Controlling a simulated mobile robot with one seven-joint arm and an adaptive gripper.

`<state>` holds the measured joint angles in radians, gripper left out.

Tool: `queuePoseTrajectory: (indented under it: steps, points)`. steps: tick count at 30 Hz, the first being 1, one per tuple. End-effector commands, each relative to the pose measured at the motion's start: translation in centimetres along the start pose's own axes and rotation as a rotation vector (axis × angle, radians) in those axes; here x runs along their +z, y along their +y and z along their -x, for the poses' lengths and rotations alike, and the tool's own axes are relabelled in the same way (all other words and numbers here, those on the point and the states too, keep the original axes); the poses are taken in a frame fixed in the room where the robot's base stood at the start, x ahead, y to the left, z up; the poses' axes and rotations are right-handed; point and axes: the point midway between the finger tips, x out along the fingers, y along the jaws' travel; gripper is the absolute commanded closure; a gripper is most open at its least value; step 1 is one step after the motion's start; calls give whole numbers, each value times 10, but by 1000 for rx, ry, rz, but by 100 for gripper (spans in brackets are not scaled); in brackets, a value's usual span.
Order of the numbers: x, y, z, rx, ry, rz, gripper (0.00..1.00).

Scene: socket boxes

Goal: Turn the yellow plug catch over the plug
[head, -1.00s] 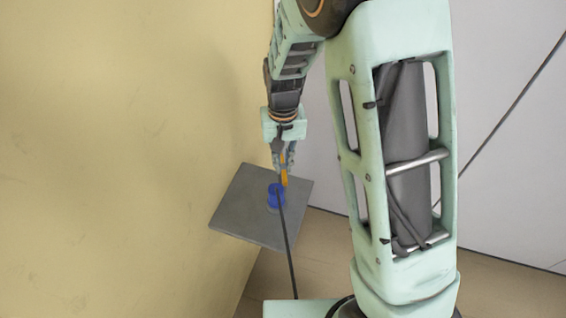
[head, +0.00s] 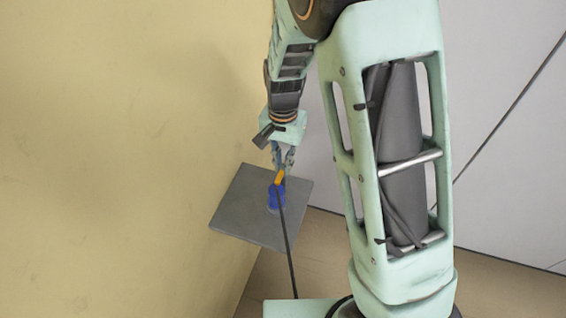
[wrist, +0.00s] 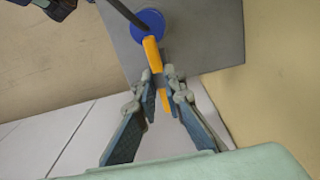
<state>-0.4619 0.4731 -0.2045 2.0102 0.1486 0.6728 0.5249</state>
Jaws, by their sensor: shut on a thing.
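The yellow plug catch (head: 279,177) is a short bar at the top of the blue plug (head: 276,197) in the head view. In the wrist view the catch (wrist: 152,53) runs from the edge of the round blue plug (wrist: 148,24) down between my fingers, with more yellow showing below the fingertips. My gripper (head: 283,160) is shut on the catch, its fingertips (wrist: 164,80) on either side of it. The fingers hide the middle of the catch. A dark cable (head: 287,245) leads away from the plug.
The plug stands on a grey square plate (head: 235,215) beside the yellowish wall (head: 120,150). White panels (head: 500,150) stand behind on the right. Brown floor (head: 330,260) shows below the plate.

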Motion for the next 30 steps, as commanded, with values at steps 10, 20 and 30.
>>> queuePoseTrajectory:
  steps: [10, 20, 30]
  points:
    - [-1, 0, 1, -2, 3, -4, 85]
    - [0, 0, 0, -1, 1, -2, 73]
    - [-2, -1, 38, -5, 6, -1, 73]
